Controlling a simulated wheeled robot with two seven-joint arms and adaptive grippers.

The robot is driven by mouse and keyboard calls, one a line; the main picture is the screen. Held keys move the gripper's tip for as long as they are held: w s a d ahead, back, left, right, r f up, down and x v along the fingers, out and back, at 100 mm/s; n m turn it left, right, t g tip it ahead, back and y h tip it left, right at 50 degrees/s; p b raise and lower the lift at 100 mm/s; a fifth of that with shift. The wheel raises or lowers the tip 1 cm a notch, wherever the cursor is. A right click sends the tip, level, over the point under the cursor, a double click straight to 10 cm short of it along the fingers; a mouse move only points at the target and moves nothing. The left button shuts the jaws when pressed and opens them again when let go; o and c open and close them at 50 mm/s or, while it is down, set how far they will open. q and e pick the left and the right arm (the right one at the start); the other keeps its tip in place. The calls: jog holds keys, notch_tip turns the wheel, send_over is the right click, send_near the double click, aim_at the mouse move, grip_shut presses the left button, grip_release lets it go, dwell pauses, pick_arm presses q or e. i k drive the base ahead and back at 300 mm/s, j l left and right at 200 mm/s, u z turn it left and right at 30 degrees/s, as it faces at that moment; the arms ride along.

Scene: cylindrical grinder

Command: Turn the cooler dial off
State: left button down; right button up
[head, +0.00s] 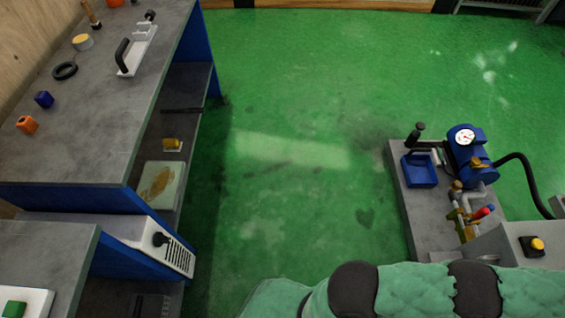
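A white unit (127,229) with a dark slotted grille sits at the lower left of the head view, between two grey-topped benches. A black knob (158,239) stands on its front end beside the grille; it looks like the cooler dial. Its pointer setting is too small to read. Neither of my grippers shows in this view, and nothing is seen touching the knob.
A grey workbench (100,130) with small parts fills the left. A machine base (409,207) with a blue motor (472,152), gauge and pipes stands at right. Green floor (290,90) between is clear.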

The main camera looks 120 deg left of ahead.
aim_at(160, 239)
jog(key=j+z, duration=0.2)
jog(key=z, duration=0.2)
jog(key=k+j+z, duration=0.15)
jog(key=z, duration=0.25)
jog(key=k+j+z, duration=0.1)
jog(key=j+z, duration=0.15)
jog(key=z, duration=4.45)
